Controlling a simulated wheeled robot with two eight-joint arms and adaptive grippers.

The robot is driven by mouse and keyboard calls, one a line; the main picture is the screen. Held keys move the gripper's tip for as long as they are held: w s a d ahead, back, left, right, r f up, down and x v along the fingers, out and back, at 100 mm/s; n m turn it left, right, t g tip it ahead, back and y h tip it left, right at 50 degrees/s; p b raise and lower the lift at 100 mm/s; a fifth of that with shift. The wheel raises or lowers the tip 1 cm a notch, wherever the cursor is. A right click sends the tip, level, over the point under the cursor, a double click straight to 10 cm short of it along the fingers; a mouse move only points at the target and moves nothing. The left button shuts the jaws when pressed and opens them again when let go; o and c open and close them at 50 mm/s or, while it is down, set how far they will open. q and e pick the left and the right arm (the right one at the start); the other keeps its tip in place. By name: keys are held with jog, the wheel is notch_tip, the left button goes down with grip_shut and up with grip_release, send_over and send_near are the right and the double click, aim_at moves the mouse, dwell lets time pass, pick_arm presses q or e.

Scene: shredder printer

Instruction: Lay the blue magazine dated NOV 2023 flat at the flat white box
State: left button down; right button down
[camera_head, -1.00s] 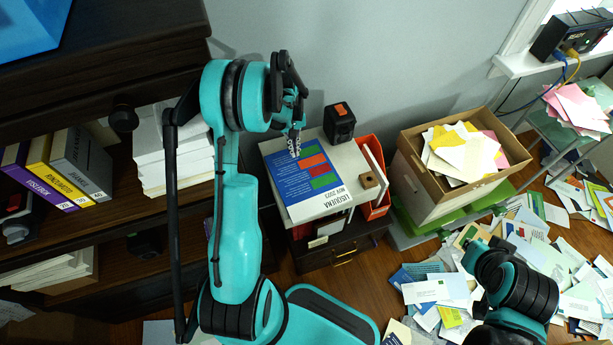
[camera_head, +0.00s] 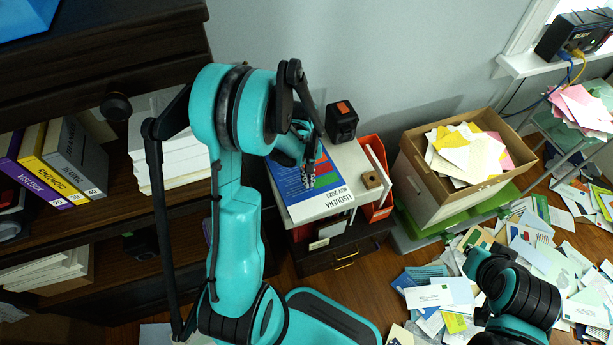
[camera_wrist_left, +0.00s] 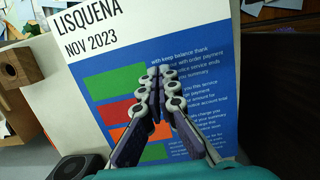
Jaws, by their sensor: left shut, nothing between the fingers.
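The blue magazine (camera_head: 329,188) reads LISQUENA and has green, red and orange blocks. It lies flat on a pale white box-like surface (camera_head: 347,157) on the small cabinet. The left wrist view shows NOV 2023 on the magazine (camera_wrist_left: 205,70) and the pale surface (camera_wrist_left: 42,60) beside it. My left gripper (camera_head: 308,180) is over the magazine and covers part of it. Its fingers (camera_wrist_left: 160,76) are shut with nothing between them. I cannot tell whether the tips touch the cover. My right arm shows at lower right, but its fingers do not.
A black cube-like object (camera_head: 341,121) and a small wooden block (camera_head: 372,180) stand beside the magazine. A red holder (camera_head: 378,208) is at the right. A cardboard box of papers (camera_head: 436,190) stands further right. Loose papers cover the floor.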

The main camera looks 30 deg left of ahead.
pick_arm(q)
jog(key=shift+f, duration=0.1)
jog(key=shift+w+a, duration=0.9)
jog(key=shift+a, duration=0.2)
